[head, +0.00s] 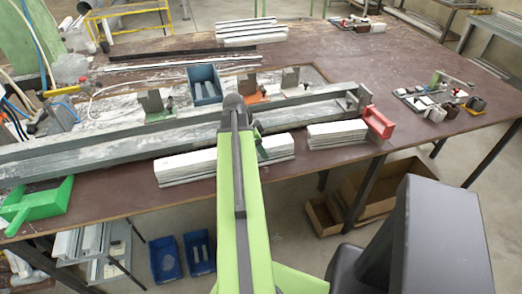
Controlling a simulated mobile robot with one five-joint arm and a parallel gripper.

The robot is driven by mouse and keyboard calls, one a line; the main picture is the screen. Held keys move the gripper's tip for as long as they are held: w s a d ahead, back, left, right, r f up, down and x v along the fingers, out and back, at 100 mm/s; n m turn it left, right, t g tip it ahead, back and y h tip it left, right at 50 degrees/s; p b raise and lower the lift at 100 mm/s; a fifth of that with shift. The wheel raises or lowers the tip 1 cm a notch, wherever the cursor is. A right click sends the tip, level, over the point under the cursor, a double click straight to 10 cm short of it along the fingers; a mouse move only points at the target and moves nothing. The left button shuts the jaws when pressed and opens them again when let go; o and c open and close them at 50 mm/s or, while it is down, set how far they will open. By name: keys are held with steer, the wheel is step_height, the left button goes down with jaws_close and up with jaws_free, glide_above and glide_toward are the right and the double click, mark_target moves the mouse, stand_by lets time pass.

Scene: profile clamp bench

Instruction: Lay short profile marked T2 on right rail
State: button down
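A long grey metal rail assembly (110,157) runs across the bench from the left edge to an upright end plate on the right. I cannot tell which part is the right rail. Pale short profiles lie in stacks along the front edge: one left of my arm (185,169), one just right of it (280,146), and one farther right (338,134). No T2 mark is legible, so I cannot tell which profile bears it. My green arm reaches over the rail assembly and hides its middle part. My gripper does not show beyond the arm's dark end.
A red clamp (378,122) and a green holder (38,204) sit at the front edge. Blue bin (204,83) and upright brackets (155,104) stand behind the rails. More profiles (250,33) lie at the back.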

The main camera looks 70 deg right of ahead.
steer(key=shift+f, duration=0.25)
steer(key=shift+c, duration=2.4)
jaws_free()
steer(key=shift+s+r, duration=0.1)
steer(key=shift+r, duration=0.1)
steer(key=shift+r, duration=0.2)
steer(key=p+v, duration=1.1)
steer(key=shift+r, duration=0.15)
steer(key=shift+a+r, duration=0.1)
steer(key=shift+r, duration=0.2)
steer(key=shift+f, duration=0.1)
steer(key=shift+w, duration=0.2)
